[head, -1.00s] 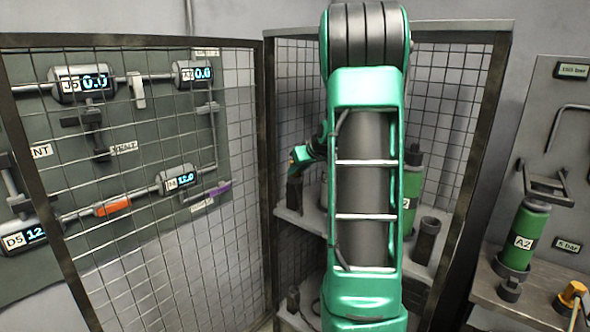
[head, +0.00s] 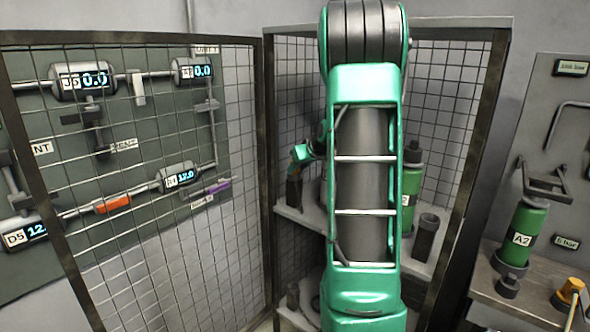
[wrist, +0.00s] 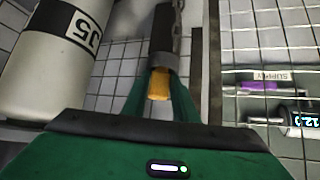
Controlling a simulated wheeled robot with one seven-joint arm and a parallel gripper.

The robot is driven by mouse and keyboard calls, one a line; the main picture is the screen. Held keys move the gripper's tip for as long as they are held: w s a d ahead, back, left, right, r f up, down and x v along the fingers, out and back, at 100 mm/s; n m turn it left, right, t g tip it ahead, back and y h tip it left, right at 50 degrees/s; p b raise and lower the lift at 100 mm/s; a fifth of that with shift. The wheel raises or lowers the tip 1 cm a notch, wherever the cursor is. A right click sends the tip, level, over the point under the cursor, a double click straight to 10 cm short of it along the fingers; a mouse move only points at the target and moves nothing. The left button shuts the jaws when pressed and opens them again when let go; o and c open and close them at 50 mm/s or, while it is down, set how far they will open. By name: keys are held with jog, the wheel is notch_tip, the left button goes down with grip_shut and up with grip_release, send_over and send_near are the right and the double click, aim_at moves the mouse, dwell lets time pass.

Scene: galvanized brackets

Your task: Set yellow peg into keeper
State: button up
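The yellow peg (wrist: 159,84) is between the two green fingers of my gripper (wrist: 160,80) in the wrist view, and both fingers appear to touch it. One end of the peg meets the mouth of a dark round keeper (wrist: 170,62); I cannot tell how deep it sits. A chain (wrist: 178,25) runs along the dark keeper body. In the head view my gripper (head: 301,153) is left of my arm, just above a dark upright keeper (head: 294,191) on the cage shelf. The peg is barely visible there.
An open mesh door (head: 160,250) stands at left before the gauge panel. The shelf (head: 312,216) also holds a green cylinder (head: 412,180) and an empty dark tube (head: 426,238). A pale cylinder (wrist: 50,65) is close to my gripper. A bench (head: 535,285) stands at right.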

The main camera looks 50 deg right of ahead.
jog(key=shift+o, duration=0.2)
jog(key=v, duration=1)
jog(key=shift+s+r, duration=0.25)
jog(key=shift+a, duration=0.1)
jog(key=s+a+f+m+g+y, duration=0.15)
jog(key=s+a+f, duration=0.3)
jog(key=a, duration=0.45)
jog(key=s+a+f+g+y, duration=0.1)
jog(key=s+a+f+g, duration=0.2)
jog(key=s+a, duration=0.4)
jog(key=s+a+f+g, duration=0.2)
jog(key=s+a, duration=0.3)
jog(key=s, duration=0.2)
jog(key=s+a+f+m+g, duration=0.1)
jog(key=s+a+f+g, duration=0.1)
jog(key=s+a, duration=0.4)
jog(key=shift+s+a+f+g+y, duration=0.35)
jog(key=shift+s+g, duration=0.1)
jog(key=shift+s, duration=0.6)
jog(key=shift+m, duration=0.25)
jog(key=c, duration=0.4)
jog(key=shift+o, duration=0.2)
jog(key=shift+d, duration=0.1)
